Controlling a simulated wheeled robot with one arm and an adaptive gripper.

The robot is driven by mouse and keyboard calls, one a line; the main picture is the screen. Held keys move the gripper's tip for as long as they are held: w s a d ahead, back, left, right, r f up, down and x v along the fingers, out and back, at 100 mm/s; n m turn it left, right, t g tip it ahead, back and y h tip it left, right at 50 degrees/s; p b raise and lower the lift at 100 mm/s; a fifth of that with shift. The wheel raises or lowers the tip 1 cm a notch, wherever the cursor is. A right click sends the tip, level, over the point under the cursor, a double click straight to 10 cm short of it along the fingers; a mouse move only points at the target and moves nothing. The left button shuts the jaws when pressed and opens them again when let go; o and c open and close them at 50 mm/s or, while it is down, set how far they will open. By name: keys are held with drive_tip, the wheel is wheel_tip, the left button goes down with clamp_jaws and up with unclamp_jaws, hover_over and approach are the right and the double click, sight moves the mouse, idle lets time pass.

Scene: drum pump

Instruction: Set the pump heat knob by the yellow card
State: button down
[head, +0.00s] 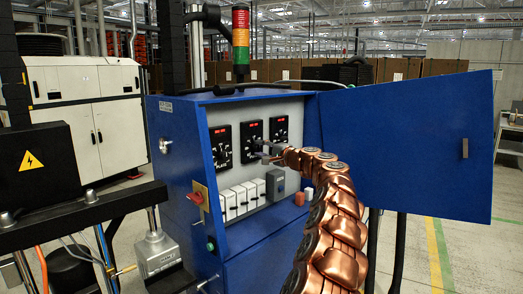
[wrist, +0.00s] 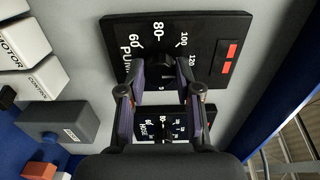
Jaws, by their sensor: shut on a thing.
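The black pump dial panel (wrist: 117,50) fills the top of the wrist view, turned sideways, with marks 60, 80, 100 and 120 and a red display. Its dark knob (wrist: 160,68) sits between the fingertips of my gripper (wrist: 162,78), which is shut on it. The fingers hide part of the knob, so its pointer is not clear. In the head view the pump panel (head: 252,130) is the middle of three, with my gripper (head: 264,153) in front of its lower right. I cannot make out a yellow card with a readable setting.
The hose panel (wrist: 145,130) is beside the pump panel, below my fingers in the wrist view. The plate panel (head: 221,145) is to the left. White switches (head: 240,198) and a grey box (head: 275,184) sit below. The blue cabinet door (head: 410,145) stands open at right.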

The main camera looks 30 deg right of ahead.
drive_tip(key=c, duration=0.8)
unclamp_jaws()
drive_tip(key=shift+v, duration=6)
